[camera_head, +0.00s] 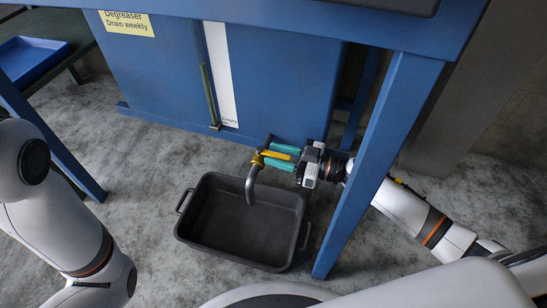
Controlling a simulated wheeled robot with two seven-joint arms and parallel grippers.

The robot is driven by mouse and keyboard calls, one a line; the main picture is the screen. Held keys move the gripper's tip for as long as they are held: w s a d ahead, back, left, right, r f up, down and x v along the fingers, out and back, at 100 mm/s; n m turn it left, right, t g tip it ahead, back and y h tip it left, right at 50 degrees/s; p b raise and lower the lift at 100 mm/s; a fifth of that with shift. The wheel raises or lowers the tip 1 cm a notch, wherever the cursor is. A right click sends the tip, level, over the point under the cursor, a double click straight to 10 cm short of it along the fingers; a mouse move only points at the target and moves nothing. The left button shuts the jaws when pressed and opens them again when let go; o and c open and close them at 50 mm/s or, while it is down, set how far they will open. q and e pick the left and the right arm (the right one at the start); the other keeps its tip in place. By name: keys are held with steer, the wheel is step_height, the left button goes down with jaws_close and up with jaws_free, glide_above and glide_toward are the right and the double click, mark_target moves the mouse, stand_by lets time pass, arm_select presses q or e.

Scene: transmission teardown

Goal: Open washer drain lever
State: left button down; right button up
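The yellow drain lever (283,150) sits on a brass drain valve (257,160) low at the front of the blue washer (165,65). A grey curved spout (251,186) bends down from the valve over a dark tray. My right gripper (274,154) reaches in from the right, with one teal finger above the lever and one below it. The lever lies between the fingers; whether both press on it cannot be made out. My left arm shows at the left edge, but its gripper is out of view.
The dark drain tray (183,224) stands on the concrete floor under the spout and looks empty. A blue table leg (383,160) stands in front of my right arm. A level gauge (209,95) is on the washer front. A blue bin (30,58) is at the upper left.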

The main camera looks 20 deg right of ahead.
steer(key=shift+w+a, duration=0.4)
steer(key=shift+a, duration=0.2)
jaws_close()
